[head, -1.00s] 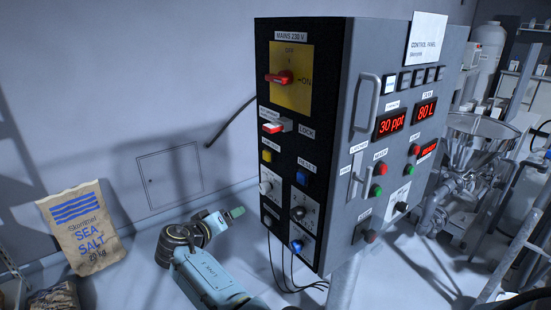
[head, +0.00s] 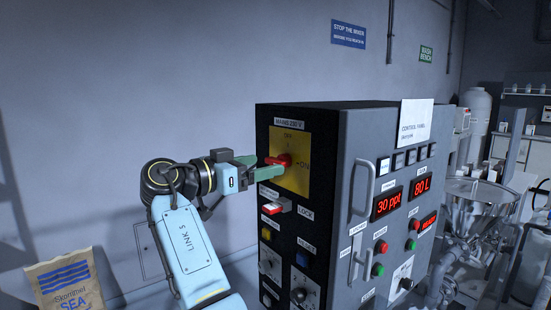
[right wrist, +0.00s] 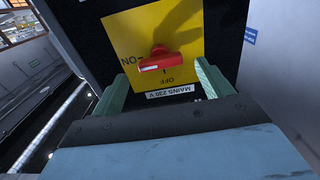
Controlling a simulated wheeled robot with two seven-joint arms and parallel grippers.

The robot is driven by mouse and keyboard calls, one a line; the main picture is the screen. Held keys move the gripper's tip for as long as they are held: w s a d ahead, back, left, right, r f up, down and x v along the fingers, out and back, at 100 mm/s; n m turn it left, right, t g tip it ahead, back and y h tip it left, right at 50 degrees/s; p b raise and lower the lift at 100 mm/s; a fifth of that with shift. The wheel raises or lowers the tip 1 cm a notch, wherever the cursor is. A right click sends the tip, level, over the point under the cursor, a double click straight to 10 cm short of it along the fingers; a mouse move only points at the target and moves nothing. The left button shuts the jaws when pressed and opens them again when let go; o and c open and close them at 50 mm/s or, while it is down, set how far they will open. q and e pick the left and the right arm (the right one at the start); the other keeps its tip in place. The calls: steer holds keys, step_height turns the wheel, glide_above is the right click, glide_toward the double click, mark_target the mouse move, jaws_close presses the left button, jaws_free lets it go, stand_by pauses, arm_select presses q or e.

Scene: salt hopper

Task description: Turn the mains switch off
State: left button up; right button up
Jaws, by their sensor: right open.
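The mains switch is a red rotary handle (head: 283,160) on a yellow plate (head: 301,178), high on the black side of the control cabinet. The handle lies level, its white-marked end toward ON in the right wrist view (right wrist: 158,60); OFF is marked a quarter turn away. My right gripper (head: 268,165) is open at the switch, with its green fingers either side of the handle's line. In the right wrist view its fingertips (right wrist: 163,78) are spread wider than the handle. I cannot tell whether they touch it. My left gripper is not in view.
The cabinet front (head: 383,150) has a protruding handle. A salt sack (head: 66,285) stands left.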

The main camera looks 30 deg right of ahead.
mark_target(272, 163)
steer(key=d, duration=0.4)
steer(key=shift+w+d+p, duration=0.2)
steer(key=shift+d+p, duration=0.15)
steer(key=shift+d, duration=0.05)
steer(key=c, duration=1)
